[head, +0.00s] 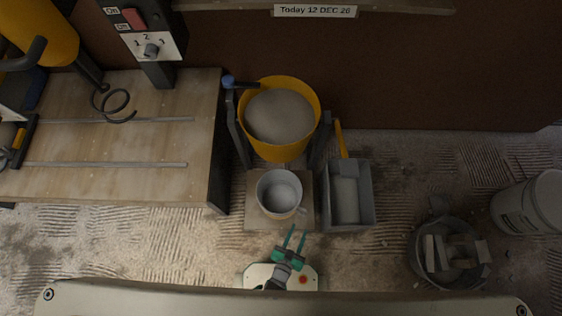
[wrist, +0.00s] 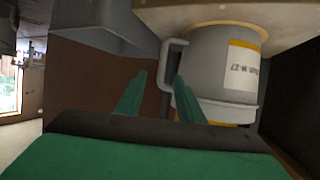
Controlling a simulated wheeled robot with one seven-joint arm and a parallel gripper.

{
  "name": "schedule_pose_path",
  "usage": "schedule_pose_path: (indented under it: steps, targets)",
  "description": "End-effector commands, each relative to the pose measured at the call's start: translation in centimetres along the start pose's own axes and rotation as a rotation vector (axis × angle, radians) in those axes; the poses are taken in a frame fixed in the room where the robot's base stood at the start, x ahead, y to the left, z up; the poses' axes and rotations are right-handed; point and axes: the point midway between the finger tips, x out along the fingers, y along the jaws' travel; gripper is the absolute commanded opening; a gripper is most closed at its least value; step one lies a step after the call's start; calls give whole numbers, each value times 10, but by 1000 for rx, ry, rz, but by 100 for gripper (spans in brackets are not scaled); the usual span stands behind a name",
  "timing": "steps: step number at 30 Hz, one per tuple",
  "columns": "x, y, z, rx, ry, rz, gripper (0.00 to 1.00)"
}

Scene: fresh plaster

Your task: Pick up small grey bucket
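The small grey bucket (head: 281,191) stands upright on a pale square board (head: 254,219), below the yellow tub, and looks empty. In the wrist view the bucket (wrist: 213,62) appears upside down, with a yellow and white label and a side handle (wrist: 168,67). My gripper (head: 297,231) is just in front of the bucket, on its lower right side. Its green fingers (wrist: 160,77) are apart, and the handle shows between them, close to the right finger. Whether a finger touches the handle I cannot tell.
A yellow tub (head: 305,146) of grey material stands behind the bucket. A grey rectangular bin (head: 367,196) is close on the right. A wooden bench (head: 160,143) is at left.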

Motion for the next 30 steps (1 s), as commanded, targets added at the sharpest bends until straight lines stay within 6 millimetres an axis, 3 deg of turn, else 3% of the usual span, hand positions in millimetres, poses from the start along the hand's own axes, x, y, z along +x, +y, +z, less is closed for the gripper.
schedule_pose_path:
  steps: [12, 20, 30]
  targets:
    - [50, 0, 4, 2, -2, 2, 34]
    - [65, -2, 5, 2, -2, 1, 34]
    - [103, -5, 8, 2, -3, 1, 34]
